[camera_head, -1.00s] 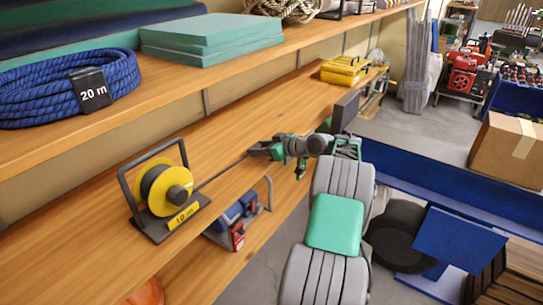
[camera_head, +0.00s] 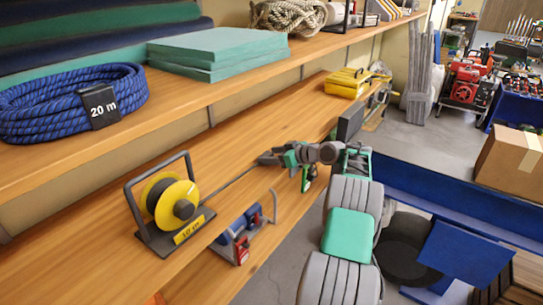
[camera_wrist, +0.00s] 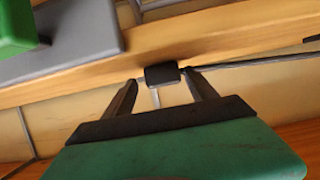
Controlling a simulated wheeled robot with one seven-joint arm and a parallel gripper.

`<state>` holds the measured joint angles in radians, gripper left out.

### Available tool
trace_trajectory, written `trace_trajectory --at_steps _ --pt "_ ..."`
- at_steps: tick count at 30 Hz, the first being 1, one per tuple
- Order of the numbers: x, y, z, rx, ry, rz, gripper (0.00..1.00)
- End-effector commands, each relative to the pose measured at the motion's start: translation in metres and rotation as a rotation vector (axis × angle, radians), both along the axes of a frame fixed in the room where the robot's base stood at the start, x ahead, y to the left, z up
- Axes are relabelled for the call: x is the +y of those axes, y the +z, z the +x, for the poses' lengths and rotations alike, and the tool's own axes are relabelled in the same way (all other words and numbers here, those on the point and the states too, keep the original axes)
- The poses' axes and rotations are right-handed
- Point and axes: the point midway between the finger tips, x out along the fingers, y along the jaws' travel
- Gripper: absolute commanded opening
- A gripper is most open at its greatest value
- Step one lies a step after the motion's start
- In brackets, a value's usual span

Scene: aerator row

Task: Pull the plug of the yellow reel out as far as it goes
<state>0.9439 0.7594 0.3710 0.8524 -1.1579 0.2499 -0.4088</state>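The yellow reel (camera_head: 180,203) stands in a dark frame on the middle wooden shelf, at the left in the head view. Its base has a yellow label that seems to read 10 m. A dark, straight cable (camera_head: 232,181) runs from the reel right and back to my gripper (camera_head: 264,159), above the shelf. In the wrist view the dark plug (camera_wrist: 162,75) sits between the fingertips of my gripper (camera_wrist: 160,80), and the cable (camera_wrist: 255,62) leads off right. The fingers appear closed on the plug; the contact at the left fingertip is unclear.
A blue coiled rope (camera_head: 70,95) and green mats (camera_head: 215,50) lie on the upper shelf above. A yellow case (camera_head: 350,82) stands farther along the middle shelf. A blue and red tool (camera_head: 240,232) sits below the reel. A cardboard box (camera_head: 508,165) is at the right.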

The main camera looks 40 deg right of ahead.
Motion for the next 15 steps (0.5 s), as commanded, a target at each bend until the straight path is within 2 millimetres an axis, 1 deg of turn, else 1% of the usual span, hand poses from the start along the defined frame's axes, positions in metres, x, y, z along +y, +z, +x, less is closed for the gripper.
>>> trace_trajectory --at_steps 8,11,15 --pt "0.001 0.001 -0.002 0.0 0.003 0.0 0.67" --pt "-0.004 0.007 -0.012 0.001 0.001 -0.001 0.67" --pt "-0.014 0.018 -0.038 0.0 -0.002 -0.001 0.67"
